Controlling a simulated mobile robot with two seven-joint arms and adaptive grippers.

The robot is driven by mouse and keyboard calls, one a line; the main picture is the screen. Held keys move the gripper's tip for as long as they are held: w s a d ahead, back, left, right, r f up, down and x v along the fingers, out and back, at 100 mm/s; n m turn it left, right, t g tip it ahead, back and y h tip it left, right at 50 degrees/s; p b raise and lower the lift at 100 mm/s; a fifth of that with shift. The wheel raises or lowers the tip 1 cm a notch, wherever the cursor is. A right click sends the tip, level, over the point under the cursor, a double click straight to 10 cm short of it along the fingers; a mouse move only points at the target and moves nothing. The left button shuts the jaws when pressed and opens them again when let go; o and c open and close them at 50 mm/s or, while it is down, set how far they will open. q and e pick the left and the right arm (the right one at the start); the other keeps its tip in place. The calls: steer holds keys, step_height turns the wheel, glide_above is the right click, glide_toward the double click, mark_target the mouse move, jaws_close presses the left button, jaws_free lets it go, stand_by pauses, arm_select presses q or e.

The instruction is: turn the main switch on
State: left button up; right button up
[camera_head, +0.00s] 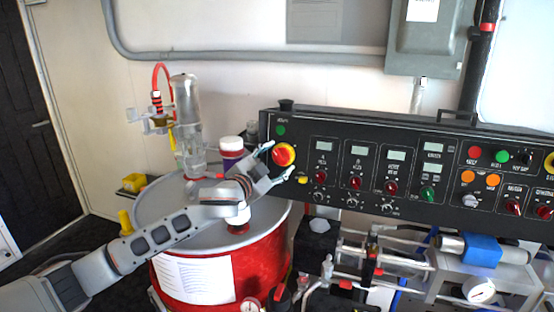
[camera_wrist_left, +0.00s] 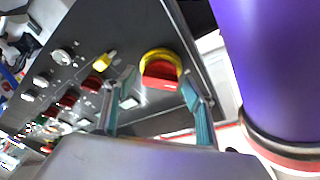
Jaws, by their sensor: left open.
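The main switch appears to be the red rotary knob on a yellow round base (camera_head: 284,153) at the left end of the black control panel (camera_head: 349,133). In the left wrist view the red knob (camera_wrist_left: 160,72) lies just ahead of the fingers. My left gripper (camera_head: 278,160) is open in front of the knob, with one finger to each side of it. In the left wrist view my left gripper (camera_wrist_left: 159,82) also shows its two teal fingertips apart. I cannot tell whether they touch the knob. My right gripper is not in view.
A red drum (camera_head: 243,264) with a grey lid stands below my left arm. A purple container (camera_head: 231,146) and a clear cylinder (camera_head: 187,115) stand left of the panel. Pipes and valves (camera_head: 370,268) fill the space below it. A yellow button (camera_wrist_left: 110,53) sits near the knob.

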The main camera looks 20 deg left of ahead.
arm_select(q)
steer(key=c, duration=1.1)
steer(key=shift+m, duration=0.5)
steer(key=m+g, duration=0.1)
steer(key=m, duration=0.2)
steer(key=shift+a+r+h, duration=0.1)
steer(key=shift+h, duration=0.2)
steer(key=m+g, duration=0.1)
steer(key=m, duration=0.5)
steer(key=shift+r, duration=0.1)
steer(key=m+g, duration=0.1)
steer(key=m, duration=0.3)
steer(key=shift+m+g+y, duration=0.5)
steer(key=shift+m+y, duration=0.1)
steer(key=shift+m, duration=1.2)
